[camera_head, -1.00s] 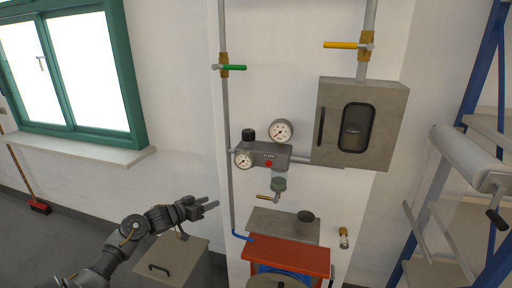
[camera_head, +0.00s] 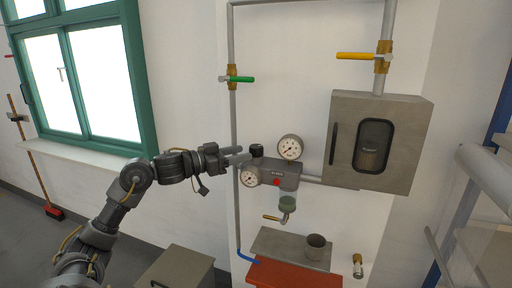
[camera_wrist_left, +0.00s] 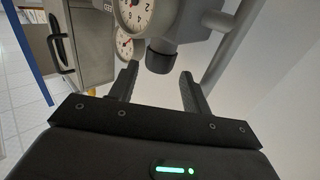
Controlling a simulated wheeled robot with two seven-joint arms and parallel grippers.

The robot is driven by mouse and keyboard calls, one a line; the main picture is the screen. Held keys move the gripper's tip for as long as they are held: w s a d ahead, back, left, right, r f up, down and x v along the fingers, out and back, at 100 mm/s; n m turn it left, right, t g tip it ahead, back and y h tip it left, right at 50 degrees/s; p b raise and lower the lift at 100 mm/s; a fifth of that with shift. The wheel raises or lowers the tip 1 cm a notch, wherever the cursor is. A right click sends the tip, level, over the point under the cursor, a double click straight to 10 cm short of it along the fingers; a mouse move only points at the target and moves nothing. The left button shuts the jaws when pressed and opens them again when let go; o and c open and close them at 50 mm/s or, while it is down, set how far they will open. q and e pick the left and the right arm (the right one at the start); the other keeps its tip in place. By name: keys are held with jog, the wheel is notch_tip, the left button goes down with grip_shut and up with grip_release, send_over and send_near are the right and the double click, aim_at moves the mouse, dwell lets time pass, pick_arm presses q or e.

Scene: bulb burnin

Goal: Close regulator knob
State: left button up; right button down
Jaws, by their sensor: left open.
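The regulator (camera_head: 272,173) is a grey block on the wall with a red button, two round gauges and a black knob (camera_head: 257,150) on its upper left. My left gripper (camera_head: 236,154) is open just left of the knob, its fingers pointing right toward it. In the left wrist view the ribbed black knob (camera_wrist_left: 160,56) shows ahead of the gap between the two fingers (camera_wrist_left: 158,76). No grip on the knob shows. My right gripper is in no view.
A grey cabinet (camera_head: 411,143) is on the wall to the right. A green-handled valve (camera_head: 238,79) and a yellow-handled valve (camera_head: 358,56) sit on pipes above.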

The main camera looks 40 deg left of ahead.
aim_at(250, 151)
pick_arm(q)
jog(key=p+x, duration=0.1)
jog(key=x, duration=0.4)
jog(key=shift+w+r+p, duration=0.1)
jog(key=shift+w+p, duration=0.05)
jog(key=shift+p, duration=0.2)
jog(key=shift+w+d, duration=0.2)
jog(key=shift+w, duration=0.15)
jog(key=c, duration=0.7)
